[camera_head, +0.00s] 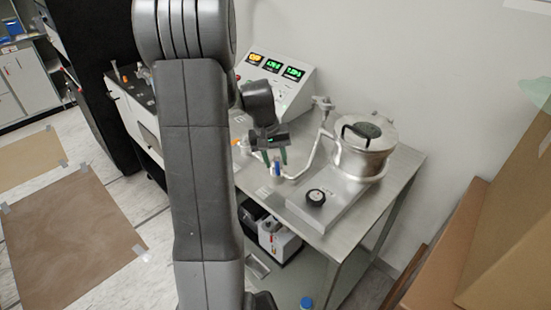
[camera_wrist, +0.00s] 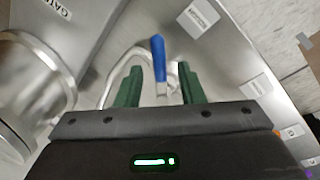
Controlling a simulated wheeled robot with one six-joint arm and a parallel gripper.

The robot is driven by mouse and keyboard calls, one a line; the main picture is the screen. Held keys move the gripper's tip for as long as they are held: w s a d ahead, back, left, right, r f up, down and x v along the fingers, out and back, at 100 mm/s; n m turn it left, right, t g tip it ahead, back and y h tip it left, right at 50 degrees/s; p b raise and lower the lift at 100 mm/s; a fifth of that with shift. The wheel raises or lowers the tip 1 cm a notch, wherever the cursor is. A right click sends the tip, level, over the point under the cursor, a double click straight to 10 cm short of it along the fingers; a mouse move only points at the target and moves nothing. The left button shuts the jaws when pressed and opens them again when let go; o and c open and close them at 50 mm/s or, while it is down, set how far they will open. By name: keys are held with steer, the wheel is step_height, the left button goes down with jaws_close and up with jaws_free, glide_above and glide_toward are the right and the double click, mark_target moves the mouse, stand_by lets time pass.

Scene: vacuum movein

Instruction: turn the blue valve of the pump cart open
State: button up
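The blue valve handle (camera_wrist: 158,58) shows between my two green fingers in the wrist view, with a gap on each side. It points up the picture, and its metal lower end is near my gripper body. In the head view the blue handle (camera_head: 278,169) is small, at the near end of a bent pipe on the pump cart (camera_head: 330,232). My gripper (camera_head: 274,159) is open above the cart top, fingers pointing down around the handle. It is also open in the wrist view (camera_wrist: 159,69). I cannot tell whether either finger touches the handle.
A metal vessel (camera_head: 364,148) with a black handle stands right of the valve, joined by pipework. A black round knob (camera_head: 316,197) is in front. A console (camera_head: 276,75) with lit displays stands behind. Cardboard (camera_head: 490,240) is at the right. My arm hides part of the cart's left side.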

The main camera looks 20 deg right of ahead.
steer(key=shift+f, duration=0.15)
steer(key=shift+c, duration=0.2)
jaws_close()
steer(key=n, duration=0.1)
steer(key=d+n, duration=0.1)
steer(key=n, duration=0.2)
steer(key=shift+s+d+t+b, duration=0.25)
steer(key=shift+d+t+b, duration=0.05)
steer(key=shift+d+t, duration=0.1)
steer(key=shift+w+d+n+t, duration=0.15)
steer(key=shift+d+n, duration=0.25)
steer(key=shift+n, duration=0.75)
steer(key=shift+s+d+n+t, duration=0.1)
steer(key=shift+d+n+t, duration=0.2)
steer(key=shift+n, duration=0.85)
steer(key=shift+d, duration=0.1)
steer(key=shift+w, duration=0.1)
